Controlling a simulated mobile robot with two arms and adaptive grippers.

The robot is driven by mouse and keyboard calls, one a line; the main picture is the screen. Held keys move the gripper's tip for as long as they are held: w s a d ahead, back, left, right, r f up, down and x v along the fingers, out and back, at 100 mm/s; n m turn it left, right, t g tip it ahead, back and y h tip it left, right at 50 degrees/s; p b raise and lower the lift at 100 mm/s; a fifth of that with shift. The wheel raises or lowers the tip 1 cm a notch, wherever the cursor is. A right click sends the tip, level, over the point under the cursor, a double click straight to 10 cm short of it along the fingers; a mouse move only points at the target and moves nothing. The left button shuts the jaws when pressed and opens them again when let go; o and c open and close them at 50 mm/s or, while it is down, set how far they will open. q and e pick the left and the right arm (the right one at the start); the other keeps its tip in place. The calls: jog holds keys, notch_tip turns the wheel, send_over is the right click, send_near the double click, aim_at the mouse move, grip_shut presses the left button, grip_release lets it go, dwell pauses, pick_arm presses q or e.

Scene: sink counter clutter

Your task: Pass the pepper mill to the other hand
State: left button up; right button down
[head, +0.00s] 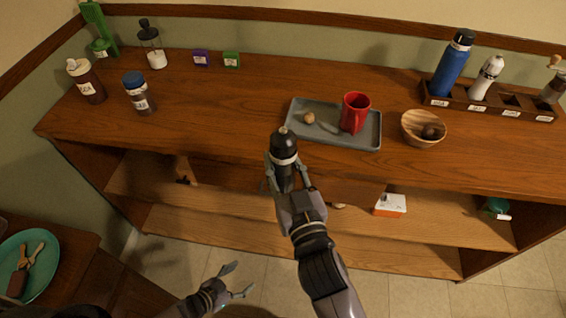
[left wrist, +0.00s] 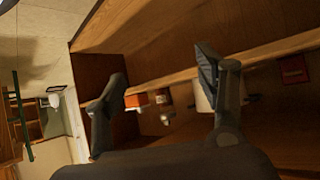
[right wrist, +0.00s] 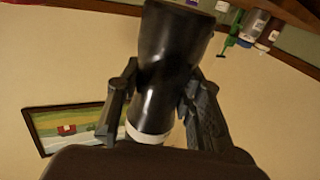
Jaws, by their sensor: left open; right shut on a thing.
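The pepper mill (head: 283,146) is black with a pale band and a small light knob on top. My right gripper (head: 286,180) is shut around its body and holds it upright in front of the counter's edge. In the right wrist view the mill (right wrist: 168,75) stands between both fingers, its white band low near the palm. My left gripper (head: 238,281) is open and empty, lower and to the left, apart from the mill. The left wrist view shows its spread fingers (left wrist: 162,70) with nothing between them.
A grey tray (head: 345,142) with a red mug (head: 354,112) lies just right of the mill. A wooden bowl (head: 424,127) and a bottle rack (head: 490,103) stand further right. Bottles stand at the far left.

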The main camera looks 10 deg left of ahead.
pick_arm(q)
jog(key=s+a+f+n+g+y, duration=0.1)
jog(key=s+f, duration=0.3)
jog(key=s, duration=0.4)
jog(key=s+a+f+n+g+y, duration=0.2)
jog(key=s+f+g+y, duration=0.1)
jog(key=s, duration=0.5)
jog(key=s+a+f+n+g+y, duration=0.2)
jog(key=s+f+g, duration=0.1)
jog(key=s, duration=0.5)
jog(key=shift+s+a+f+g, duration=0.3)
jog(key=shift+a+f+g, duration=0.1)
jog(key=shift+f, duration=0.45)
